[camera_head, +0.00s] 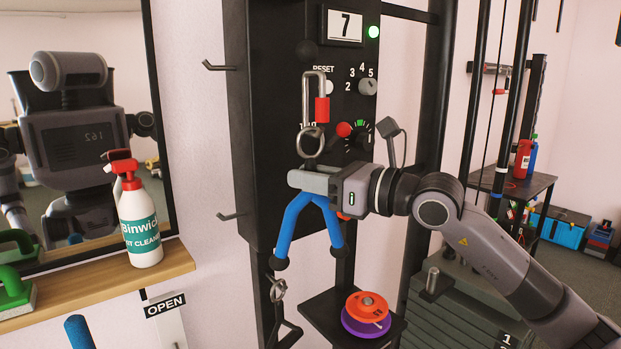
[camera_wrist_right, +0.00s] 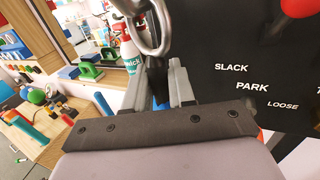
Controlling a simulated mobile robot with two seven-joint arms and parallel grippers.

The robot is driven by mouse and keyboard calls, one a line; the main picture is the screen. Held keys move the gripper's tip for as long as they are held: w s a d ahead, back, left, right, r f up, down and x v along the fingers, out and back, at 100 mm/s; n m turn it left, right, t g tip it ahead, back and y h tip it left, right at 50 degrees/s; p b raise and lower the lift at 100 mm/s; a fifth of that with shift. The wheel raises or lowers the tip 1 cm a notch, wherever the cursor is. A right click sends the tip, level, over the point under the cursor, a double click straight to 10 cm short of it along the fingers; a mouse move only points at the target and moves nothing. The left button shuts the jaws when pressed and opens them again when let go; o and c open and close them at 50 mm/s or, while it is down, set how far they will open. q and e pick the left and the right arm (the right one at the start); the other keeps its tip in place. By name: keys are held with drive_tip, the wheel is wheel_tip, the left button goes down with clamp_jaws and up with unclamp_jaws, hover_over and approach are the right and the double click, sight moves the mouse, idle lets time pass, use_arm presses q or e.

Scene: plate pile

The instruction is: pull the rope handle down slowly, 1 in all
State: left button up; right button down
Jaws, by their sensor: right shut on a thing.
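The rope handle (camera_head: 290,225) is a blue rope that hangs in an upside-down V with black end knobs. It hangs from a metal ring (camera_head: 311,143) under a silver carabiner (camera_head: 322,109) with a red sleeve, in front of the black machine panel. My right gripper (camera_head: 312,181) is shut on the top of the rope handle, just below the ring, and hides that part. In the right wrist view, the grey fingers (camera_wrist_right: 166,88) close around a dark piece below the ring (camera_wrist_right: 148,28), with a little blue showing. My left gripper is not in view.
The black panel (camera_head: 282,100) carries a display reading 7, a green light and knobs. A small shelf (camera_head: 318,318) below holds an orange and a purple disc (camera_head: 366,312). A spray bottle (camera_head: 138,222) stands on a wooden ledge (camera_head: 95,287) by a mirror. Hooks (camera_head: 218,66) stick out left.

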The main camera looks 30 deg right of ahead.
drive_tip(key=shift+f, duration=0.2)
drive_tip(key=shift+r+p, duration=0.85)
drive_tip(key=shift+r, duration=0.4)
drive_tip(key=shift+r+p, duration=0.8)
drive_tip(key=shift+r, duration=0.25)
drive_tip(key=shift+r+p, duration=0.4)
drive_tip(key=shift+r, duration=0.15)
drive_tip(key=shift+f, duration=0.1)
drive_tip(key=c, duration=0.9)
unclamp_jaws()
